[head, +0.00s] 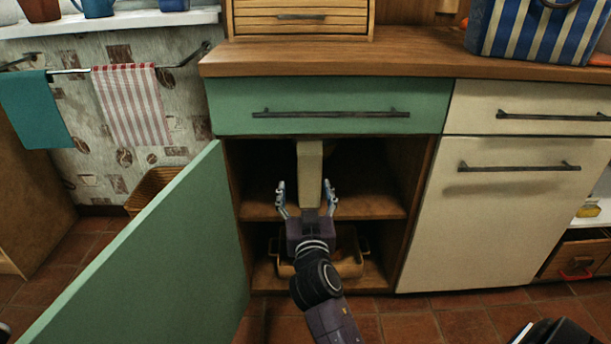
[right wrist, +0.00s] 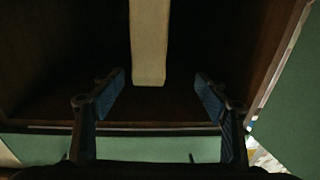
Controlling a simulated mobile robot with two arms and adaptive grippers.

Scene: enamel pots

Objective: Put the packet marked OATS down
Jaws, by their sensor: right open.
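A tall plain beige packet (head: 310,172) stands upright inside the open cabinet, apparently on its middle shelf (head: 365,207). No marking shows on the sides I see, so I cannot read OATS. My right gripper (head: 307,187) is in the cabinet opening with its fingers spread, one on each side of the packet's lower part in the head view. In the right wrist view, the packet (right wrist: 149,45) lies beyond the open fingertips (right wrist: 160,82), with clear gaps to both. The gripper is empty. My left gripper does not show.
The green cabinet door (head: 160,250) hangs open at the left. A green drawer front (head: 325,106) is just above the opening. A brown container with handles (head: 348,268) sits below the shelf. Shelf space beside the packet looks free.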

